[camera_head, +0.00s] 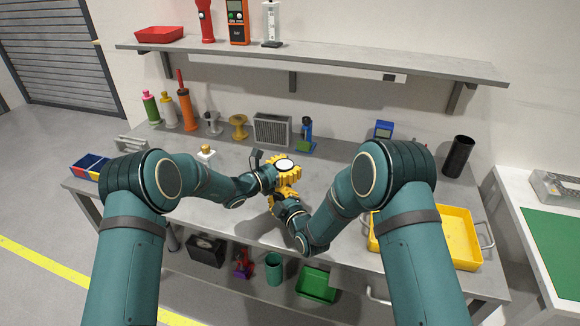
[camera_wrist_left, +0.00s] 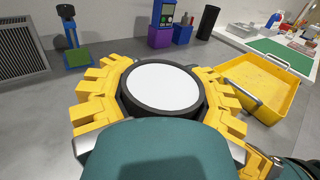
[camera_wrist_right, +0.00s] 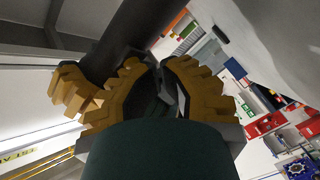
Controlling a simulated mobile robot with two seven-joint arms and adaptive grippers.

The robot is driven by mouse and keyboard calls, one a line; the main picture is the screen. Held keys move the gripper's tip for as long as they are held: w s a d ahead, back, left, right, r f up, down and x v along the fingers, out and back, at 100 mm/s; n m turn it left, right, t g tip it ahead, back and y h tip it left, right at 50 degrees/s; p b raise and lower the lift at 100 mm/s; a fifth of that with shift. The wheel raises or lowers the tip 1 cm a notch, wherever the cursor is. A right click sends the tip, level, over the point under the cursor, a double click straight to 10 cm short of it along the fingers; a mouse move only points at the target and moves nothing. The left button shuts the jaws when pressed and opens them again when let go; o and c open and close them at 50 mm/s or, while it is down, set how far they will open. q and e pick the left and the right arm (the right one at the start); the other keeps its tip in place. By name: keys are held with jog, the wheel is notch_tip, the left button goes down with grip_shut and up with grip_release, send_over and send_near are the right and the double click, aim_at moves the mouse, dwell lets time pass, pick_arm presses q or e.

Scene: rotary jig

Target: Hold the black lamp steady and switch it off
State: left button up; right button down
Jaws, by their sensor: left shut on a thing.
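The black lamp shows its round white face and black rim (camera_wrist_left: 163,86) between the fingers of my left gripper (camera_wrist_left: 163,72) in the left wrist view. In the head view its white face (camera_head: 285,165) points up, with the yellow fingers of my left gripper (camera_head: 284,172) around it. The lamp's dark body (camera_wrist_right: 128,45) crosses the upper part of the right wrist view. My right gripper (camera_wrist_right: 162,64) has its tips together close to the body; whether they touch it is unclear. In the head view my right gripper (camera_head: 284,195) is just below the left one. The switch is not visible.
A grey speaker-like box (camera_head: 272,130) and a blue item on a green base (camera_head: 306,135) stand behind the grippers. A yellow tray (camera_head: 460,238) is at the right, and a black cylinder (camera_head: 458,157) stands behind it. The bench (camera_head: 235,222) is clear at front left.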

pick_arm(q)
jog(key=shift+s+f, duration=0.1)
jog(key=shift+f, duration=0.15)
pick_arm(e)
jog(key=shift+s+a+r, duration=0.2)
jog(key=shift+s+a, duration=0.05)
jog(key=shift+s, duration=0.4)
jog(key=shift+s+a+f, duration=0.1)
jog(key=shift+s+a, duration=0.15)
jog(key=shift+s, duration=1.25)
jog(key=shift+s+a, duration=0.2)
jog(key=shift+s, duration=1.25)
pick_arm(q)
jog(key=o, duration=1.6)
jog(key=shift+c, duration=0.2)
jog(key=shift+r, duration=0.15)
